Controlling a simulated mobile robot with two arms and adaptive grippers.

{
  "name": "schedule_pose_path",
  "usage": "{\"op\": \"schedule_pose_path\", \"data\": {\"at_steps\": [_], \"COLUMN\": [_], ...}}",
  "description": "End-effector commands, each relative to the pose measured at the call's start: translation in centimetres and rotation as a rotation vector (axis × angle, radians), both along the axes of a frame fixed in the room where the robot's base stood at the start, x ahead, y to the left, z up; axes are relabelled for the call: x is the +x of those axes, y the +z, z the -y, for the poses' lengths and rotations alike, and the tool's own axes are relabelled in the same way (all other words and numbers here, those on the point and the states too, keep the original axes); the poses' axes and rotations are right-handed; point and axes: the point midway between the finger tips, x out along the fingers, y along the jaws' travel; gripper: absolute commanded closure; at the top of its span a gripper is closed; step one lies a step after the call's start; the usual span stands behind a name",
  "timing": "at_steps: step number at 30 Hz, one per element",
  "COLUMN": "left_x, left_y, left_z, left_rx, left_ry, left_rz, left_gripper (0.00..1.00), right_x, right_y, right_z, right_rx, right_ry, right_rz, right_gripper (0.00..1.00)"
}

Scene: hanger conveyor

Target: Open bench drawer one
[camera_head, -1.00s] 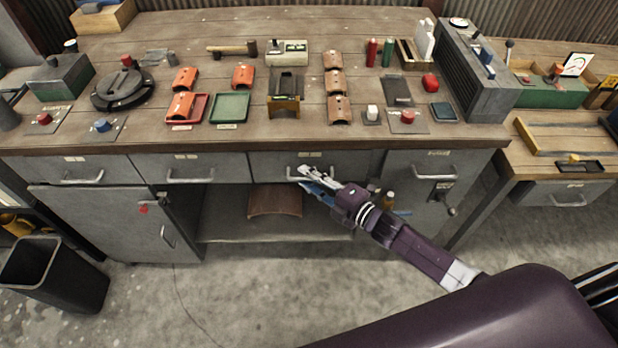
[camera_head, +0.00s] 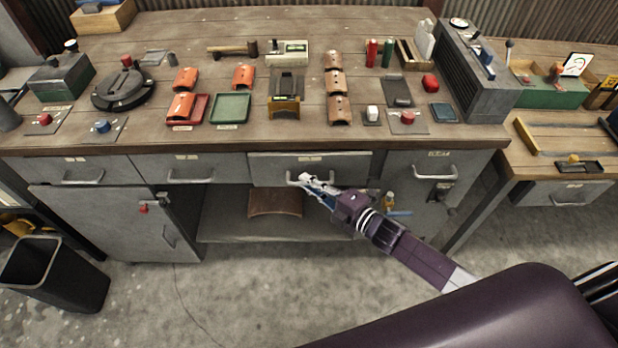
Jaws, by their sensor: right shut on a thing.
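The workbench has a row of grey drawers under its wooden top (camera_head: 300,144). The drawer third from the left (camera_head: 270,171) stands slightly out from the bench front. My right gripper (camera_head: 307,182) is shut on the metal handle of this drawer, and the fingers hide part of the handle. The two drawers to its left (camera_head: 215,166) (camera_head: 105,167) look closed. The labels are too small to read. My left gripper is not in view.
A grey cabinet door (camera_head: 125,222) below the left drawers stands ajar. A black bin (camera_head: 58,278) is on the floor at left. An open shelf with a curved brown piece (camera_head: 276,202) lies under the drawer. The concrete floor in front is mostly free.

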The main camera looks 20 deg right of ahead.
Motion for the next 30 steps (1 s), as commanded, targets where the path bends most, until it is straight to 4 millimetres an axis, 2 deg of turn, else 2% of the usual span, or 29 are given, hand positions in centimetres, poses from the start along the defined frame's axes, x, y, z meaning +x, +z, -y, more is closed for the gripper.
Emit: {"op": "schedule_pose_path", "data": {"at_steps": [5, 12, 21, 30], "left_x": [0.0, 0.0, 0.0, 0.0], "left_y": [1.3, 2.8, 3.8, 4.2], "left_z": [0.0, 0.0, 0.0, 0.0], "left_rx": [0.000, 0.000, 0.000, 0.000], "left_ry": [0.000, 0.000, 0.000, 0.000], "left_rz": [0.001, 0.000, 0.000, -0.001], "left_gripper": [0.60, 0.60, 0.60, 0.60], "right_x": [-3.6, -9.9, -17.5, -22.7], "right_y": [0.0, 0.0, -0.1, 0.0], "right_z": [-1.0, -2.8, -5.0, -6.5], "right_rx": [0.004, 0.004, 0.002, 0.003], "right_ry": [0.000, -0.001, -0.002, -0.001], "right_rz": [-0.008, -0.011, -0.010, -0.005], "right_gripper": [1.00, 1.00, 1.00, 1.00]}}
